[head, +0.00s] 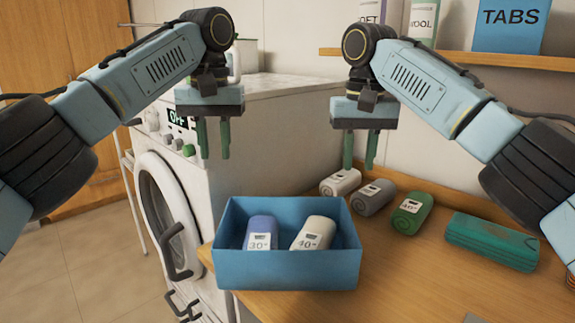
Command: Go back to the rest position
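My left gripper (213,138) hangs in the air in front of the washing machine, fingers pointing down. Its green fingers are apart with nothing between them. My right gripper (359,150) hangs above the counter, behind the blue box and to its right. Its green fingers are also apart and empty. The blue box (290,270) stands on the counter's front left corner. It holds a blue-purple roll (261,230) marked 30° and a whitish roll (314,232) marked 40°.
On the wooden counter (400,280) lie a white roll (341,182), a grey roll (373,196), a green roll (411,214) and a flat green pack (492,240). The washing machine (262,160) is at left. A shelf (450,59) with packages runs above.

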